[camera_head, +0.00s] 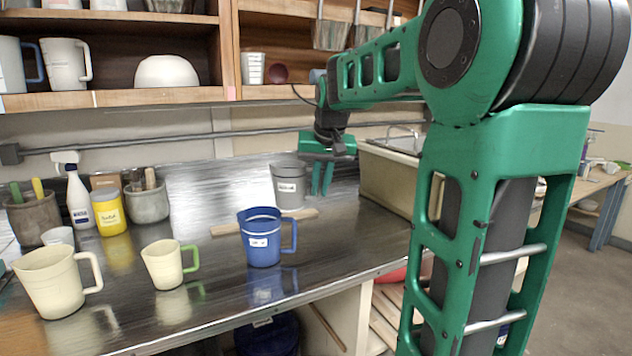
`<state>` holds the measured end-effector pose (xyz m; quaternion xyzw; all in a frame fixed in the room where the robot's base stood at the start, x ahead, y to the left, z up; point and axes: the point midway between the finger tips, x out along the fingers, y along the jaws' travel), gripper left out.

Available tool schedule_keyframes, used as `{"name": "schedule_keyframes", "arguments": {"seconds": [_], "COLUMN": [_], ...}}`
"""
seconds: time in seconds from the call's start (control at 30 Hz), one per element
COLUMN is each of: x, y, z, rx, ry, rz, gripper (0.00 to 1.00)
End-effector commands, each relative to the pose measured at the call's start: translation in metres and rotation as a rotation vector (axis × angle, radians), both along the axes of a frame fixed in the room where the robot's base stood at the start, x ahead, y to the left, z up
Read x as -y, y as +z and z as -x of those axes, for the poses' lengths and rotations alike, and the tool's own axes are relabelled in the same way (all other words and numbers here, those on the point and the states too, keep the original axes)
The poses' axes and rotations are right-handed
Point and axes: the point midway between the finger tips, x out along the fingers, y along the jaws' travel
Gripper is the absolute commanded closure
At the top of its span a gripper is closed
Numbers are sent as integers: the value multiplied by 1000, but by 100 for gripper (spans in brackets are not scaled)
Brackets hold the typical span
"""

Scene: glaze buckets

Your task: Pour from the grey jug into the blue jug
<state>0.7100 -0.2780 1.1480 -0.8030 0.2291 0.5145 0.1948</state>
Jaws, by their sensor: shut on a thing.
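The contents of both jugs cannot be seen.
A cream jug with a green handle (163,264) and a larger cream jug (56,282) stand left. A spray bottle (77,195), a yellow jar (109,212) and tool pots are behind them. A sink (388,180) lies right. Shelves (120,98) hang above the counter.

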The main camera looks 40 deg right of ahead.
Motion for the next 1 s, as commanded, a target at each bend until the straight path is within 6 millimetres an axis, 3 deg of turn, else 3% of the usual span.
{"name": "schedule_keyframes", "arguments": {"seconds": [0.07,0.73,1.0], "x": [0,3,4], "y": [-4,24,22], "z": [0,3,5], "rx": [2,-171,-212], "ry": [0,2,3], "rz": [0,167,207], "gripper": [100,100,100]}}
